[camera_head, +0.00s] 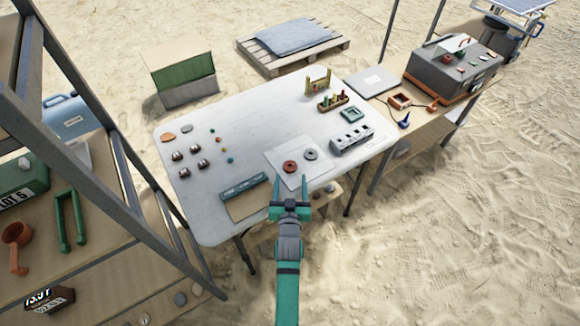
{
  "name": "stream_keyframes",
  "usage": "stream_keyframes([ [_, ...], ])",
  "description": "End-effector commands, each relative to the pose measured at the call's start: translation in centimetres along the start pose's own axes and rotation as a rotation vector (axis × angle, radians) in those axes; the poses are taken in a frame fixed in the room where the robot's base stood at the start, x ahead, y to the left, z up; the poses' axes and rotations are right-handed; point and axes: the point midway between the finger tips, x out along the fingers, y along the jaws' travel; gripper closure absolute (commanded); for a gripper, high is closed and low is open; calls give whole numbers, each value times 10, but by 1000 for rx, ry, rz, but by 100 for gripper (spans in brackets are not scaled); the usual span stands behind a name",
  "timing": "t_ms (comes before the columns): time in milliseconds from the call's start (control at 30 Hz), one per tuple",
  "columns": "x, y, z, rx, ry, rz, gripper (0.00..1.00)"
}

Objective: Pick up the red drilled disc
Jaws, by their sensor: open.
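The red drilled disc (290,167) lies flat on a pale sheet (284,153) near the front of the white table. A grey drilled disc (311,155) lies on the same sheet, just right of and behind the red one. My gripper (289,182) reaches in from the bottom of the picture, with its teal fingers spread on either side. It is open and empty, at the front edge of the sheet, a little nearer to me than the red disc. I cannot tell its exact height above the table.
A teal-edged tray (244,186) lies left of the gripper. A grey slotted block (352,140) stands to the right. Small stones and beads, including a green bead (229,160), lie on the left. A rack (319,84) stands at the back. The back middle of the white table (255,110) is clear.

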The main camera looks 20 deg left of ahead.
Motion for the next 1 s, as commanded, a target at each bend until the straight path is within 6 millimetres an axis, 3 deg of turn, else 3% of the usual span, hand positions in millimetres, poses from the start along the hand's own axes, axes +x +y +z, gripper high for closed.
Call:
stream_keyframes([
  [400, 46, -5, -2, 0, 2, 0, 39],
  [733, 52, -5, -2, 0, 1, 0, 39],
  [900, 52, -5, -2, 0, 1, 0, 80],
  [1000, 52, -5, -2, 0, 1, 0, 83],
])
